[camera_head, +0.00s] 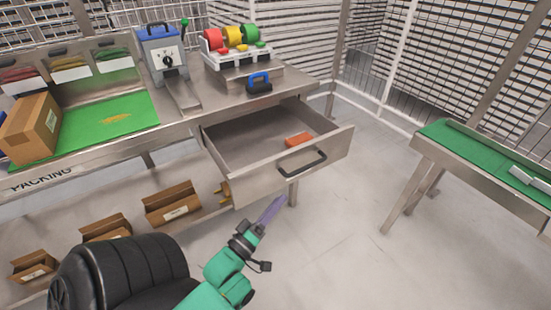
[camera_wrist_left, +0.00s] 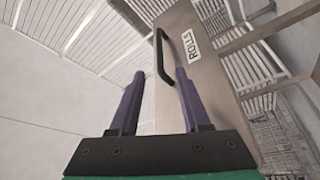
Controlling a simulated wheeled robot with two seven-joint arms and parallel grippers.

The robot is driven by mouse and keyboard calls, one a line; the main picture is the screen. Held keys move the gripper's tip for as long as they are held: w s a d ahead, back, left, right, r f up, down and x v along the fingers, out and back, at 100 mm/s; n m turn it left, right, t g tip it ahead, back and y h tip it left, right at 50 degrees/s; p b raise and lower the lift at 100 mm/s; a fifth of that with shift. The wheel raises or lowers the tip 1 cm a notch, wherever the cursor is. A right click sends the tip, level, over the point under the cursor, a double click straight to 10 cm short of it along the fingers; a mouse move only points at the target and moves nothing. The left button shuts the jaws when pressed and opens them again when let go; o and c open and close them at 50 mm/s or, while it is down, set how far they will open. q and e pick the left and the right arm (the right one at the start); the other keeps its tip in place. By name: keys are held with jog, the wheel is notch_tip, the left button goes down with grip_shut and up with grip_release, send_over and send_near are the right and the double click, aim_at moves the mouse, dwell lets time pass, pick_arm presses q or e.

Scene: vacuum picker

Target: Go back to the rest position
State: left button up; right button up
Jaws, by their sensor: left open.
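My left gripper (camera_head: 272,210) has purple fingers and a green arm and is in front of the workbench, below the open drawer (camera_head: 338,150). In the left wrist view the gripper (camera_wrist_left: 160,82) is open with nothing between its fingers. The drawer's black handle (camera_wrist_left: 162,57) and its "ROLLS" label (camera_wrist_left: 191,46) show beyond the fingertips there, apart from them as far as I can tell. In the head view the handle (camera_head: 302,163) is above the gripper. My right gripper is in neither view.
An orange-red object (camera_head: 299,139) lies in the drawer. The steel workbench (camera_head: 215,108) carries a cardboard box (camera_head: 31,127), a green mat (camera_head: 110,122) and colored rolls (camera_head: 234,37). Small cartons (camera_head: 171,204) stand on the lower shelf. A green-topped table (camera_head: 480,150) is at right. The floor between is clear.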

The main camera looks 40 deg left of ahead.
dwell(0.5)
pick_arm(q)
jog(key=s+d+f+m+g+h+p, duration=0.1)
jog(key=s+f+m+g+p, duration=0.15)
jog(key=f, duration=0.55)
jog(key=s+d+f+m+g+p, duration=0.1)
jog(key=d+f+m+g, duration=0.15)
jog(key=f, duration=0.45)
jog(key=s+d+f+m+g+h+p, duration=0.15)
jog(key=f+g, duration=0.25)
jog(key=f, duration=0.4)
jog(key=s+f+m+g+p, duration=0.1)
jog(key=s+f+m+g, duration=0.3)
jog(key=s+f, duration=0.3)
jog(key=s+a+f+m+g+y+p, duration=0.1)
jog(key=s+f+m+g, duration=0.3)
jog(key=s, duration=1.1)
notch_tip(320, 180, down, 3)
jog(key=shift+a+r+g+p, duration=0.1)
jog(key=shift+a+g+p, duration=0.3)
jog(key=shift+g, duration=0.8)
jog(key=shift+d+y, duration=0.2)
jog(key=shift+y, duration=0.05)
